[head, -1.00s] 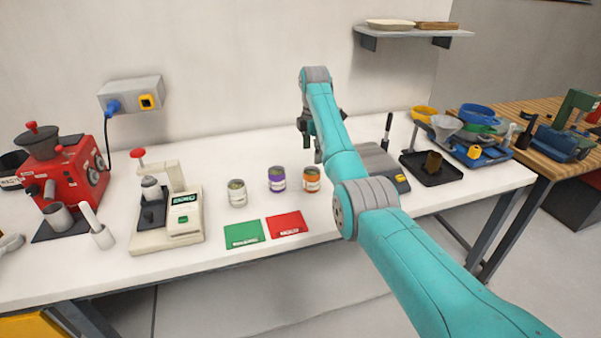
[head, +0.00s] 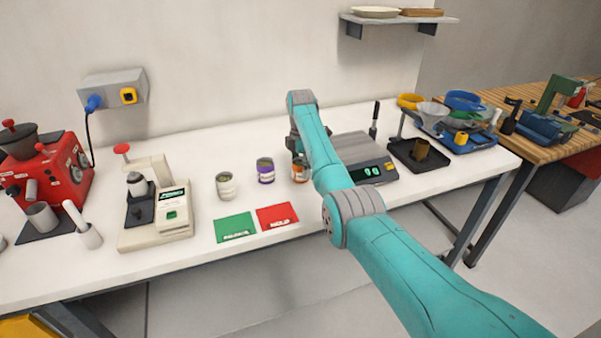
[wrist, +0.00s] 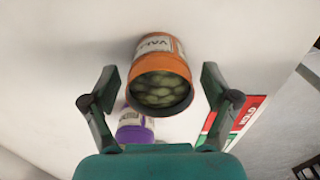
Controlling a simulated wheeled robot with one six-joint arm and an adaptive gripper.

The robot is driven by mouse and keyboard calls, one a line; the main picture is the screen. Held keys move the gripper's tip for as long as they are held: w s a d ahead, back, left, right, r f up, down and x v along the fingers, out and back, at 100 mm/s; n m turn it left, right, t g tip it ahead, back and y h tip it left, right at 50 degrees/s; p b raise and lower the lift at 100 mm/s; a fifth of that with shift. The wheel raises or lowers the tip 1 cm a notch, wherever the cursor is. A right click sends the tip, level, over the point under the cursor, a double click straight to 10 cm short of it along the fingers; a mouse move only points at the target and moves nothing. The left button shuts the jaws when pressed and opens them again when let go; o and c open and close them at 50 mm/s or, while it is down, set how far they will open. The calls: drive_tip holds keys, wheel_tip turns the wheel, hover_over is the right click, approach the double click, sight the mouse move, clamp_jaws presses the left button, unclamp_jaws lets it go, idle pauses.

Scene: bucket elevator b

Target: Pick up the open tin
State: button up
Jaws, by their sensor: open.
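An orange tin (wrist: 160,75) stands between the spread fingers of my open gripper (wrist: 158,80) in the wrist view, with a gap on each side. Its top is open and shows pale green, rounded contents. In the head view the orange tin (head: 299,172) stands on the white bench, partly behind my arm, and my gripper is mostly hidden there. A purple tin (head: 265,171) and a whitish tin (head: 226,186) stand to its left. The purple tin (wrist: 134,128) also shows in the wrist view, partly covered by my gripper.
A green card (head: 235,227) and a red card (head: 278,216) lie in front of the tins. A scale (head: 366,160) stands to the right, close to my arm. A cream press machine (head: 157,215) stands left. The bench between tins and wall is clear.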

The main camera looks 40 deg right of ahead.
drive_tip(key=shift+f, duration=0.55)
clamp_jaws()
drive_tip(key=shift+r, duration=0.1)
